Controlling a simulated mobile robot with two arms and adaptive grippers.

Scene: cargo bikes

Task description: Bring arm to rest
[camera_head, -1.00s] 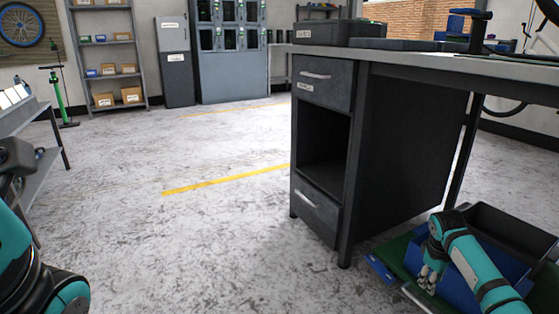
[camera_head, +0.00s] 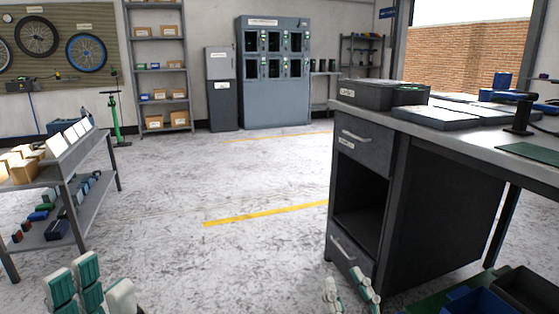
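My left gripper (camera_head: 88,284) shows at the bottom left edge, teal and white fingers pointing up. Its fingers stand close together and its lower part is cut off by the frame, so its opening is unclear. I see nothing held in it.
A grey workbench (camera_head: 453,137) with a drawer unit stands at the right. Blue and black bins (camera_head: 482,301) sit low at the bottom right. A metal shelf rack (camera_head: 78,186) stands at the left. The floor (camera_head: 190,190) between is clear.

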